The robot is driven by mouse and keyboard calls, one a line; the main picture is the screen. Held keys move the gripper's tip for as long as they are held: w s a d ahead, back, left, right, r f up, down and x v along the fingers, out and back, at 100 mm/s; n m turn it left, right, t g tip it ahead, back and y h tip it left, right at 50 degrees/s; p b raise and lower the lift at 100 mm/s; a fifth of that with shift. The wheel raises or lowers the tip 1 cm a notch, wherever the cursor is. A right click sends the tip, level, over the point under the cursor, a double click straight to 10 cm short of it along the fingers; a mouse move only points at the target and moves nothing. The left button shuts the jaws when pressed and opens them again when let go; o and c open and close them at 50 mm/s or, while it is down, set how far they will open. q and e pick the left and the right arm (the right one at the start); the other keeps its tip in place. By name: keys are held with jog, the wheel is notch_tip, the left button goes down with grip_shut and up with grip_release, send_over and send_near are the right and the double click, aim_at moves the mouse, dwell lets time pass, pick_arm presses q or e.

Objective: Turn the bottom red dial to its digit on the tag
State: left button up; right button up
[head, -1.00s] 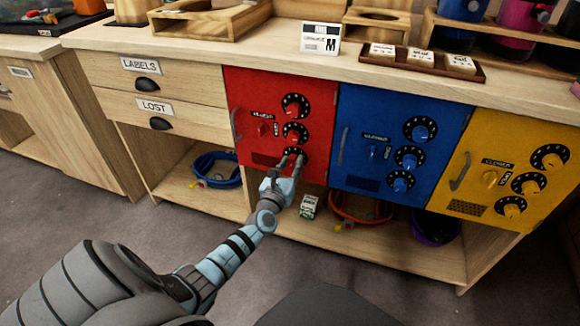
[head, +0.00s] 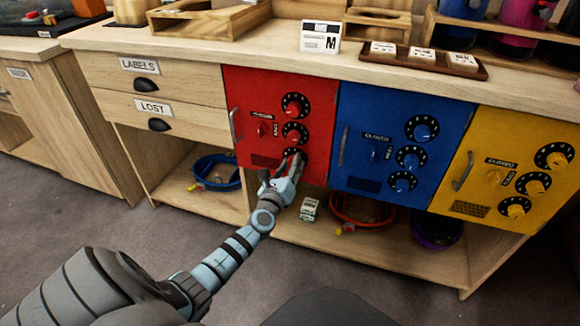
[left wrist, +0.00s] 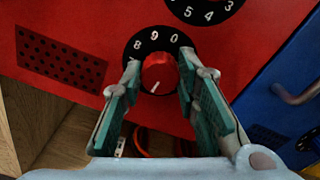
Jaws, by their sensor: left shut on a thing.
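The red cabinet door (head: 253,120) carries three red dials in a column. The bottom red dial (left wrist: 158,72) has a black ring with white digits. The 8, 9 and 0 show along its top; the lower digits are hidden. The white line on its knob points down and slightly left in the left wrist view. My left gripper (head: 288,167) is shut on this knob, one finger on each side (left wrist: 160,78). In the head view the gripper covers much of the dial. My right gripper is not in view.
The middle red dial (head: 295,133) sits close above the held one. The blue door (head: 350,110) is just right, then the yellow door (head: 480,145). A white card marked M (head: 320,37) stands on the counter. Coiled loops and a small box (head: 310,209) lie on the shelf below.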

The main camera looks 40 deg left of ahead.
pick_arm(q)
jog(key=shift+r, duration=0.15)
dwell(0.4)
jog(key=o, duration=1.2)
jog(key=shift+a, duration=0.1)
jog(key=shift+c, duration=0.2)
jog(key=shift+s, duration=0.15)
jog(key=v, duration=1.1)
jog(key=shift+s+d, duration=0.25)
jog(key=shift+s, duration=0.1)
